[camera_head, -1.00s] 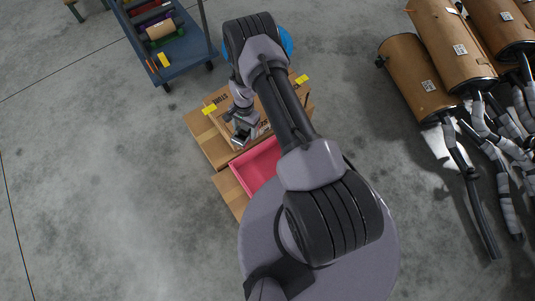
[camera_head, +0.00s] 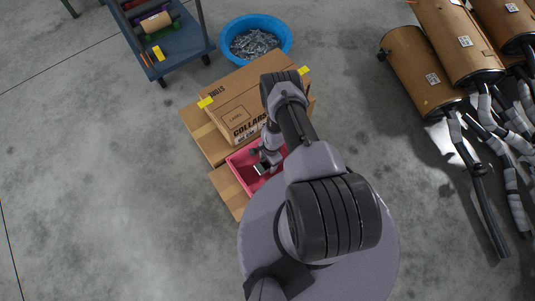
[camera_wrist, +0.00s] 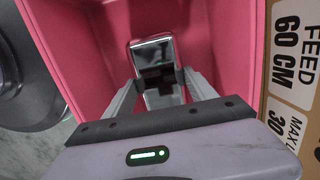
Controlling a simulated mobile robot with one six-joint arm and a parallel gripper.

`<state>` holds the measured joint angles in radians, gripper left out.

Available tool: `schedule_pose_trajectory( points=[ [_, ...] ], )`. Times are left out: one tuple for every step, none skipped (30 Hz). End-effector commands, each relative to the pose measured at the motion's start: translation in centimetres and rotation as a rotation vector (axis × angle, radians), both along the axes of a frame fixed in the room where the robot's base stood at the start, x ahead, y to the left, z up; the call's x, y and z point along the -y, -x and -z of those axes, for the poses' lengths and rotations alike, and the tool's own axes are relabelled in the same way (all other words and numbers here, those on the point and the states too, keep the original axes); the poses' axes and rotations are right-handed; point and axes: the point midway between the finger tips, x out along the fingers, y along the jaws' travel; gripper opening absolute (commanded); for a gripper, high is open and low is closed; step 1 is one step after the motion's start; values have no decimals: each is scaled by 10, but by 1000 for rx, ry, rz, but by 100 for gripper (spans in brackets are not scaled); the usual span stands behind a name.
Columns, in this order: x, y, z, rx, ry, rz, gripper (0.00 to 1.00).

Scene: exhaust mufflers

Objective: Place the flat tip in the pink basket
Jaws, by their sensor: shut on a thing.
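The flat tip (camera_wrist: 153,52) is a shiny metal piece with a rounded rectangular end. My gripper (camera_wrist: 160,82) is shut on it in the wrist view, one finger on each side. The pink basket (camera_wrist: 85,40) surrounds the tip in that view, its walls on both sides and its floor beyond. In the head view my gripper (camera_head: 264,166) is over the pink basket (camera_head: 240,161), and the arm hides the basket's right part. I cannot tell whether the tip touches the basket floor.
A cardboard box (camera_head: 235,100) labelled COLLARS stands just behind the basket on a wooden pallet (camera_head: 204,135). A blue tub (camera_head: 285,42) of metal parts and a blue cart (camera_head: 177,55) are farther back. Mufflers (camera_head: 415,75) with pipes lie at right. Floor at left is clear.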

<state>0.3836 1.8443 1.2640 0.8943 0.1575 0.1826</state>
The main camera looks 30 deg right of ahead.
Motion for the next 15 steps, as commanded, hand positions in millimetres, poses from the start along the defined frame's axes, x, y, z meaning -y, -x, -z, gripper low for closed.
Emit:
schedule_pose_trajectory(
  points=[
    [0,0,17,0,0,0,5],
    [0,0,20,0,0,0,5],
    [0,0,19,-1,-1,0,5],
    [0,0,17,0,-1,0,6],
    [0,0,15,0,0,0,0],
    [0,0,14,0,0,0,0],
    [0,0,14,0,0,0,0],
    [0,0,14,0,0,0,0],
    [0,0,14,0,-1,0,0],
    [0,0,15,0,-1,0,0],
    [0,0,16,0,-1,0,0],
    [0,0,17,0,-1,0,0],
    [0,0,18,0,-1,0,67],
    [0,0,17,0,-1,0,73],
    [0,0,17,0,-1,0,81]
  ],
)
